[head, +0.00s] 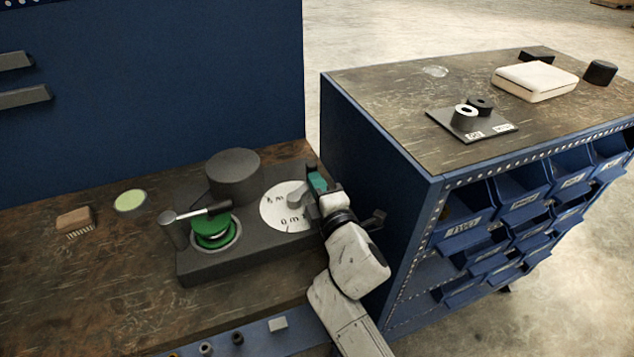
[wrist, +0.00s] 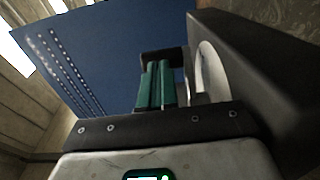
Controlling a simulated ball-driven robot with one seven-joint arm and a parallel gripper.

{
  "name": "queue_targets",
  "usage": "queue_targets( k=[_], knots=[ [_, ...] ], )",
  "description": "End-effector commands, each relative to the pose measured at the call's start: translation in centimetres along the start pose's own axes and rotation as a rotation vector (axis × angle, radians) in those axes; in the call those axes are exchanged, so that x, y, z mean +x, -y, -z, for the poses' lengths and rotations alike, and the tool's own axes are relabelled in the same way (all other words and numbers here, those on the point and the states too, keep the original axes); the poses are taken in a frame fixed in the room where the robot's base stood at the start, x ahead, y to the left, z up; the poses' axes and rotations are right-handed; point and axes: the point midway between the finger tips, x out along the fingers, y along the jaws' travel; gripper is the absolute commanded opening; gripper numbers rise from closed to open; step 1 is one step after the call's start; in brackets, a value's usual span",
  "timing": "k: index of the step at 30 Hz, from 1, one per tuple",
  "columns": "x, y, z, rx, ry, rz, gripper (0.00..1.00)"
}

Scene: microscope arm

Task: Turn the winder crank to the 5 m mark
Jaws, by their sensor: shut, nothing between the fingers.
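The winder (head: 250,262) is a dark grey block on the bench with a green spool (head: 214,232) at its left. A white dial (head: 280,210) lies at its right end; a "0 m" mark shows at its front, and another mark at its upper left is hard to read. A grey crank (head: 297,196) sits over the dial. My gripper (head: 317,183), with teal fingers, is at the dial's right edge beside the crank. In the wrist view the fingers (wrist: 157,85) are together and empty, beside the dial's white rim (wrist: 209,72). Contact with the crank cannot be told.
A dark cylinder (head: 233,174) stands behind the spool. A brush (head: 75,220) and a pale green disc (head: 130,201) lie on the bench at left. A blue bin cabinet (head: 375,150) rises close to the right of my arm. The bench between brush and winder is mostly clear.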

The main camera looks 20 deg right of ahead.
Motion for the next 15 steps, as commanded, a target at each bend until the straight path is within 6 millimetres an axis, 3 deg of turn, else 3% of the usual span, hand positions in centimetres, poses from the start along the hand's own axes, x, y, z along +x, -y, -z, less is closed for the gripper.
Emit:
queue_targets(
  k=[15],
  knots=[
    [1.6, 0.0, -0.1, -0.001, 0.001, 0.001, 0.00]
  ],
)
